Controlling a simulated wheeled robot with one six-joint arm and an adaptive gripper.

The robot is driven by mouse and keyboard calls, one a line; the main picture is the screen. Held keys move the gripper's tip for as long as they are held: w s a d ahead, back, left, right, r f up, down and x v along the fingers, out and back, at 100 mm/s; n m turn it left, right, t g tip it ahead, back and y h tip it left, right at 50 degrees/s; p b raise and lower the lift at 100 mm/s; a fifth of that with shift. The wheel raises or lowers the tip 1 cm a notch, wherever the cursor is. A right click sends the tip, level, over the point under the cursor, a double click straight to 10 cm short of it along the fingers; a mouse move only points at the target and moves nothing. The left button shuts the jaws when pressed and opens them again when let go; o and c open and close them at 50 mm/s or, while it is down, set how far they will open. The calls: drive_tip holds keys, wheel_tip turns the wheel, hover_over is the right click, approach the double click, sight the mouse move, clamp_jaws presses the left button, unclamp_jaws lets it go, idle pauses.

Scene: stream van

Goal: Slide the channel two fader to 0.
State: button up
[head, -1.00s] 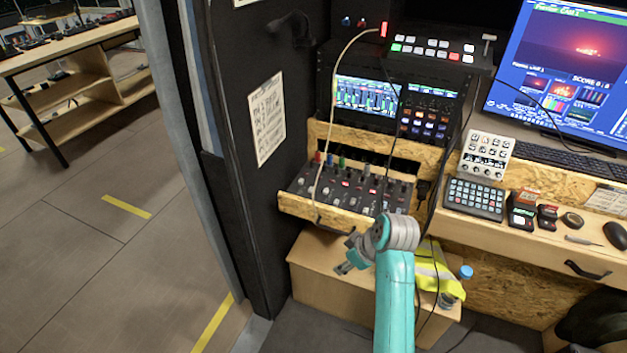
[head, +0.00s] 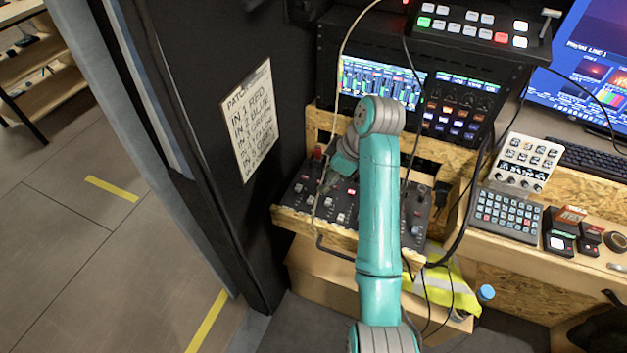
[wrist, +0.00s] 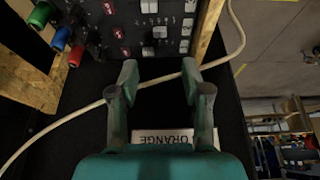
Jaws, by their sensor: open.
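The mixer (head: 301,200) with the faders sits in an open wooden tray. In the wrist view the mixer (wrist: 119,30) is at the top, with light caps and red buttons; I cannot tell which cap is the channel two fader. My gripper (head: 324,184) is over the left part of the mixer in the head view, and my arm hides much of the panel. In the wrist view my gripper (wrist: 159,80) is open and empty, its two fingertips just short of the panel's near edge. No finger clearly touches a fader.
A pale cable (wrist: 90,106) runs across behind the fingers. Red (wrist: 75,57), blue (wrist: 61,38) and green (wrist: 40,16) plugs stand at the mixer's side. A patch list (head: 250,120) hangs on the dark wall at left. A rack screen (head: 350,78) is behind the mixer.

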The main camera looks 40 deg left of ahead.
sight(311, 198)
drive_tip(key=x, duration=1)
drive_tip(key=shift+a+f, duration=0.25)
drive_tip(key=shift+f, duration=0.1)
clamp_jaws()
